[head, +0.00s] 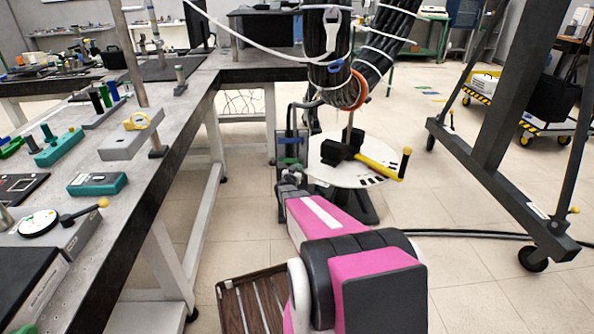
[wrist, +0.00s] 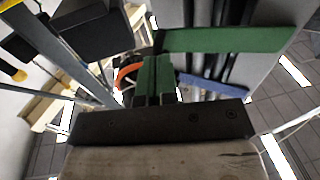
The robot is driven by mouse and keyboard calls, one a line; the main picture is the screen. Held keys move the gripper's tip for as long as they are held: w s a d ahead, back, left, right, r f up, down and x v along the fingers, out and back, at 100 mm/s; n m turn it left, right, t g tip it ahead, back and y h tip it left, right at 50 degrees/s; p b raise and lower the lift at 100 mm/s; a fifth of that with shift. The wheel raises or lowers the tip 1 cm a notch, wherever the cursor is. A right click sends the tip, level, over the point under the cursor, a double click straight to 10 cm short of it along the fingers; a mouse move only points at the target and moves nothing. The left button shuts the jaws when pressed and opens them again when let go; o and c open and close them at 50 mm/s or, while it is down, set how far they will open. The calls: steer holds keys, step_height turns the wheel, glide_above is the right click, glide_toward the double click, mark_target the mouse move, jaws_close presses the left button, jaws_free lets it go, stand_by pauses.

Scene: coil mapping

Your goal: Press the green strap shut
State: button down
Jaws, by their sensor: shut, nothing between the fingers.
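The green strap (wrist: 228,40) shows in the wrist view as a wide flat band to the upper right, running across dark hoses. Its left end is near the tips of my gripper (wrist: 155,60), whose green-and-black fingers are together and empty. I cannot tell whether fingers and strap touch, or whether the strap is fastened. In the head view the dark hose bundle (head: 327,72) hangs at the top centre, with my arm reaching toward it from below. I cannot make out the green strap clearly there.
A blue strap (wrist: 213,85) lies below the green one. An orange ring (head: 357,91) circles the bundle's end. A round white stand (head: 340,177) with a yellow-handled tool (head: 380,168) is below. A long workbench (head: 130,185) is left; a dark wheeled frame (head: 495,140) is right.

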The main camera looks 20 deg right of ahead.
steer(key=shift+n+t+y, duration=0.4)
steer(key=shift+y, duration=0.1)
steer(key=shift+s+d+x, duration=0.1)
steer(key=shift+d+x, duration=0.05)
steer(key=shift+x, duration=0.85)
steer(key=shift+s+d+x, duration=0.1)
steer(key=shift+d+x, duration=0.05)
steer(key=shift+x, duration=0.85)
steer(key=shift+f, duration=0.2)
